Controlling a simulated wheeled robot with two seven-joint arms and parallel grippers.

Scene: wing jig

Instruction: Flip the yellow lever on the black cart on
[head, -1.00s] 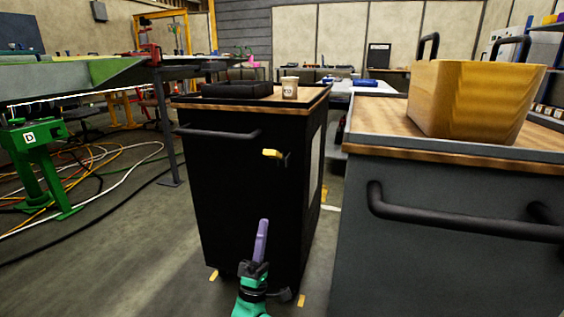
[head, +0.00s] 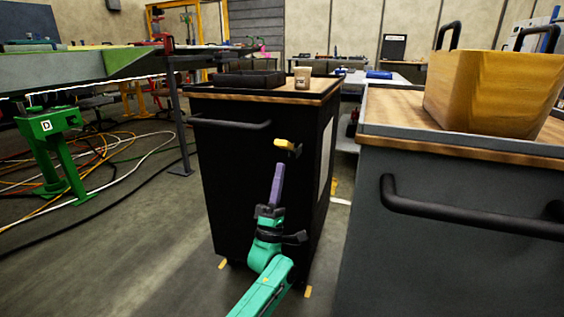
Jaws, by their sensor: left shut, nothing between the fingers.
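The black cart (head: 228,175) stands in the middle of the head view, with a wooden top and a black handle bar. The yellow lever (head: 285,143) sticks out from the upper right of its front face and points left. My left gripper (head: 278,168) has purple fingers on a green arm that comes up from below. The fingers are shut and empty, pointing up, with the tips just below the lever. I cannot tell whether the tips touch it. My right gripper is not in view.
A paper cup (head: 302,78) and a black tray (head: 248,79) sit on the black cart. A green stand (head: 52,150) and cables lie left.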

